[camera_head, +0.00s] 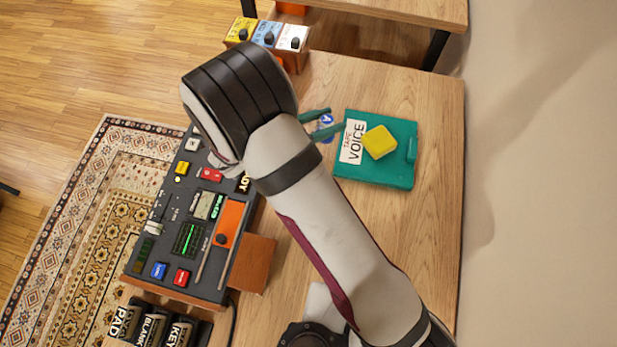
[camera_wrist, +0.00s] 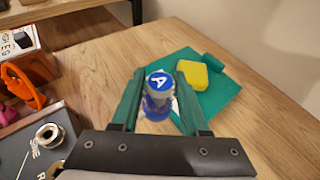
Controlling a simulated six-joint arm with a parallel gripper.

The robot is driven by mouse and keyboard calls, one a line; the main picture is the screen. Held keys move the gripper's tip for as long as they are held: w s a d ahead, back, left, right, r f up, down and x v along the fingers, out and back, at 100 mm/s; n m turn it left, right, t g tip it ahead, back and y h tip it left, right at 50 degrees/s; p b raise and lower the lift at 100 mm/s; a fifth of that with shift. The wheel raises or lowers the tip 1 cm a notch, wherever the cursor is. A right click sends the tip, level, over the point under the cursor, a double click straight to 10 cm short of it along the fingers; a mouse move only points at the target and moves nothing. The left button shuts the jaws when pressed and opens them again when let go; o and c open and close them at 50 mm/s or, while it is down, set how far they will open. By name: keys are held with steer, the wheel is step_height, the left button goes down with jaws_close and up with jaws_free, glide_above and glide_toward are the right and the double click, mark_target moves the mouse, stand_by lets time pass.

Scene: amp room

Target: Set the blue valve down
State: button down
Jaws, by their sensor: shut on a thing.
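The blue valve (camera_wrist: 158,95) is a glass tube with a blue cap marked "A" and a blue base. It stands about upright between the fingers of my gripper (camera_wrist: 160,88) in the wrist view. The fingers are green, and the gripper is shut on the valve.
A green case (camera_head: 400,177) labelled "TAPE VOICE" lies right of my gripper with a yellow block (camera_head: 380,142) on it. A dark control panel (camera_head: 165,230) stands left. Colored pedals (camera_head: 268,34) sit at the back. Bare wood (camera_head: 430,100) is free at the right.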

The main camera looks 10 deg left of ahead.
steer(key=s+a+r, duration=0.1)
steer(key=s, duration=0.7)
steer(key=shift+n+y, duration=0.3)
steer(key=f, duration=0.7)
steer(key=shift+s+a+f, duration=0.2)
steer(key=shift+s+f, duration=0.15)
steer(key=shift+c, duration=2)
jaws_free()
steer(key=shift+f, duration=0.1)
